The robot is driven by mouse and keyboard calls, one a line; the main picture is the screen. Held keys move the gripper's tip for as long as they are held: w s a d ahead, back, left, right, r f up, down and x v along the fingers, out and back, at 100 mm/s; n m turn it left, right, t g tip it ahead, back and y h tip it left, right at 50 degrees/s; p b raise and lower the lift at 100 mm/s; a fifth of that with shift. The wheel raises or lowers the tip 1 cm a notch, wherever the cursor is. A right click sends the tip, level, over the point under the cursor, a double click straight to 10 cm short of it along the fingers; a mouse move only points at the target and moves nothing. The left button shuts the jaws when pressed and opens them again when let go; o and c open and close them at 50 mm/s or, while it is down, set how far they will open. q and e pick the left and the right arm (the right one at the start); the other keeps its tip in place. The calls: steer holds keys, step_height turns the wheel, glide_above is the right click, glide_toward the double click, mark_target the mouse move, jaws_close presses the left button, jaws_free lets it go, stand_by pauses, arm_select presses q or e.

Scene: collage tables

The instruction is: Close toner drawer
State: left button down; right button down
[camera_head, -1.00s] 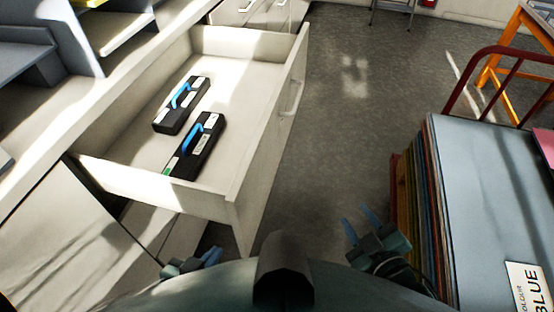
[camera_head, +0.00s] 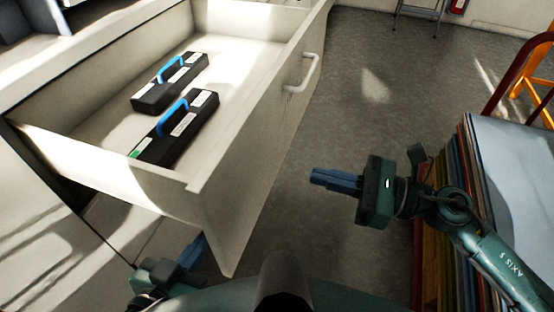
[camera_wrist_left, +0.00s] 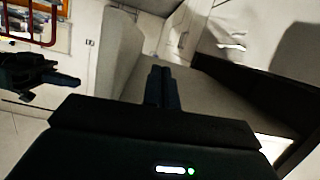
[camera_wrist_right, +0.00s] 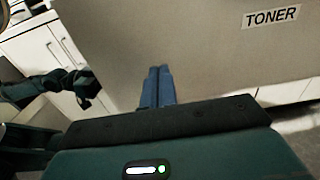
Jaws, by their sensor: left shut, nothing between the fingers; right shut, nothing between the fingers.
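The white toner drawer (camera_head: 262,140) stands pulled out from the cabinet at the left of the head view. Two black toner cartridges with blue handles lie in it, a nearer one (camera_head: 176,132) and a farther one (camera_head: 168,84). A handle (camera_head: 303,73) is on its front. My left gripper (camera_head: 196,246) is shut and empty, low beside the drawer's near side.
A stack of coloured sheets (camera_head: 520,150) stands at the right, close to my right arm. An orange frame (camera_head: 540,70) and a stepladder (camera_head: 420,12) are farther back. Grey floor (camera_head: 375,110) lies open between the drawer and the stack.

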mark_target(260, 160)
steer(key=p+x, duration=0.1)
steer(key=x, duration=0.6)
steer(key=shift+w+a, duration=0.15)
steer(key=shift+a, duration=0.2)
steer(key=shift+w+a+p, duration=0.15)
steer(key=shift+a+p, duration=0.15)
steer(key=shift+a, duration=0.25)
arm_select(q)
steer(key=shift+r, duration=0.5)
steer(key=shift+a+f, duration=0.1)
